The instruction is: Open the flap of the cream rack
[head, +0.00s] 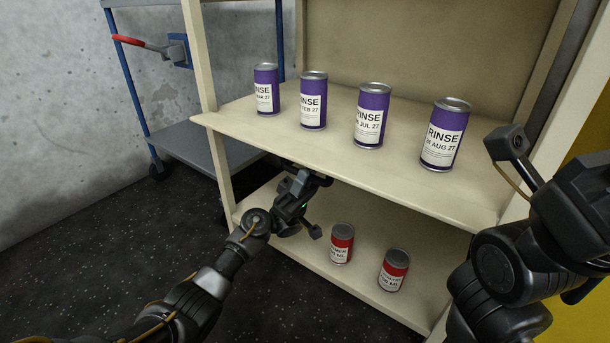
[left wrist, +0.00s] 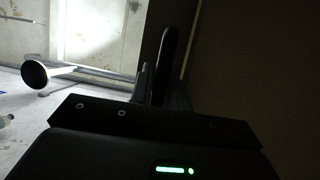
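The cream rack (head: 206,60) stands ahead, with an upper board (head: 300,148) and a lower shelf (head: 300,262). I cannot make out for certain which part is its flap. My left gripper (head: 316,179) is under the front edge of the upper board, near the rack's left side. The board hides part of it. In the left wrist view its dark fingers (left wrist: 166,65) show beside a dim surface, and I cannot tell their gap or whether they touch anything. My right arm is at the right edge; its fingertips are out of view.
Several purple RINSE cans (head: 373,115) stand in a row on the upper board. Two red-and-white cans (head: 341,243) stand on the lower shelf. A blue-framed cart (head: 188,145) with a red handle is behind left. The dark floor (head: 110,240) at left is clear.

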